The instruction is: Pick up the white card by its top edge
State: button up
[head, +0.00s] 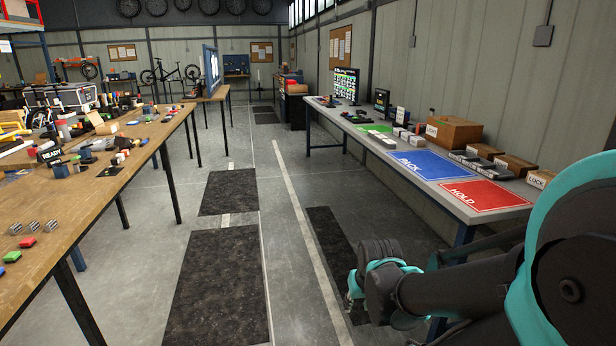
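Several small white cards or labels show on the right-hand bench, and I cannot tell which one is the white card. One plain white upright piece (400,114) stands near the back of the bench. Another, lettered, is on the front of a large brown box (455,131). A third, reading LOCK (536,181), is on a box at the right end.
The right-hand bench has a blue PACK mat (425,164), a red HOLD mat (484,195) and a green mat (373,128). A long wooden table (75,200) crowded with small parts stands at left. The aisle floor (245,200) with dark mats is clear.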

aim_at(400, 110)
jog(key=i, duration=1.9)
jog(key=i+j+z, duration=0.15)
jog(key=i+z, duration=0.3)
jog(key=i, duration=0.2)
jog(key=i+j+z, duration=0.4)
jog(key=i, duration=0.2)
jog(key=i+j+z, duration=0.45)
jog(key=i+j, duration=0.1)
jog(key=i, duration=0.05)
